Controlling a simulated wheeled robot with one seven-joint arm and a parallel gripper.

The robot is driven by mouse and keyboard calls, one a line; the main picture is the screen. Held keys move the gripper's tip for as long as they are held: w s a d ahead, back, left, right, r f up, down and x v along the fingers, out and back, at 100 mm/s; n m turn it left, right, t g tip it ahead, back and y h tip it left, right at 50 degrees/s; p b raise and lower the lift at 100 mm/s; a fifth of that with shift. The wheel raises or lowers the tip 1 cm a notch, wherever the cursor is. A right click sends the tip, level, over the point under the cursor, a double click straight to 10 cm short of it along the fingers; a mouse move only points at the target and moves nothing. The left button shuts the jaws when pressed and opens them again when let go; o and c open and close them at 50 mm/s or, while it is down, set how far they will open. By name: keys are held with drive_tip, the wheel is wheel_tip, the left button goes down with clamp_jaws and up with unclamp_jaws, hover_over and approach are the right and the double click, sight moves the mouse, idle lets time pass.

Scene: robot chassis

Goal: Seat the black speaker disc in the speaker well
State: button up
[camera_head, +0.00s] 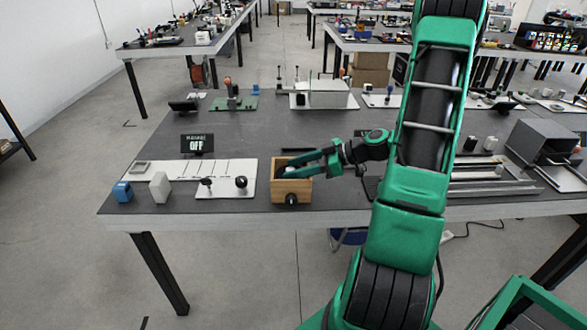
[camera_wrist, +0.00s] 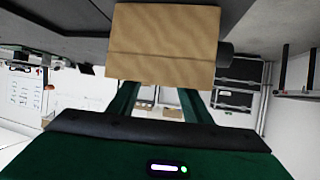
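A small wooden box (camera_head: 291,189) stands near the table's front edge, with a dark opening at its top. A round black part (camera_head: 291,199) sits low on its front face; I cannot tell whether it is the speaker disc. No speaker well can be made out. My gripper (camera_head: 283,167) reaches in from the right, its green fingers at the box's top. In the wrist view the box (camera_wrist: 163,40) covers the fingertips, and the fingers show apart below it. Whether they hold anything is hidden. A dark round stub (camera_wrist: 224,56) juts from the box's right side there.
Left of the box, a white plate (camera_head: 226,191) carries black round parts. A grey enclosure (camera_head: 545,148) stands at right.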

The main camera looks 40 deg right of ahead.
drive_tip(key=shift+s+d, duration=0.1)
drive_tip(key=v, duration=1)
drive_tip(key=shift+d+r, duration=0.15)
drive_tip(key=shift+r, duration=0.05)
drive_tip(key=shift+s, duration=0.1)
